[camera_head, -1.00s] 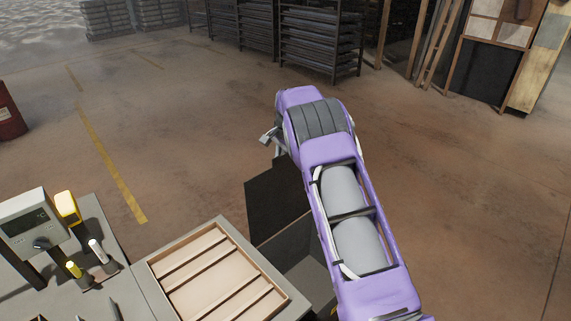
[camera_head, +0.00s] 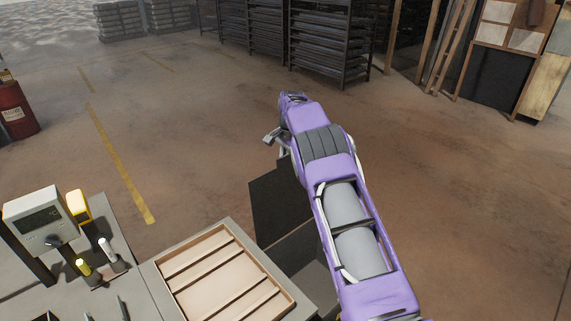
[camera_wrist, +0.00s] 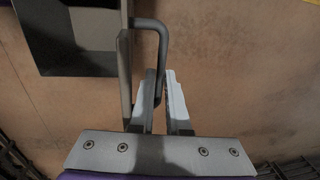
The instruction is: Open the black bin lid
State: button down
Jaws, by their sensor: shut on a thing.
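The black bin lid (camera_head: 278,205) stands raised, a dark panel at the far side of the open bin (camera_head: 312,262) in the head view. My arm hides the lid's right part and some of the bin. In the wrist view the lid (camera_wrist: 126,75) shows nearly edge-on, with a grey bent bar handle (camera_wrist: 162,45) projecting from it. My gripper (camera_wrist: 162,85) is shut on the handle, with one finger on each side of the bar.
A shallow wooden tray (camera_head: 214,278) sits on the grey bench left of the bin. A scale (camera_head: 40,220) and small bottles stand further left. Open brown floor (camera_head: 190,140) lies beyond.

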jog(key=c, duration=0.9)
grip_release()
jog(key=shift+w+a+f+t+y, duration=0.2)
jog(key=shift+w+a, duration=0.15)
jog(key=shift+a, duration=0.2)
jog(key=shift+w+a+f+t+y, duration=0.1)
jog(key=shift+w+a+t, duration=0.1)
jog(key=shift+w+a, duration=0.25)
jog(key=shift+s, duration=0.1)
jog(key=v, duration=1.9)
jog(key=shift+d+f, duration=0.1)
jog(key=shift+d, duration=0.3)
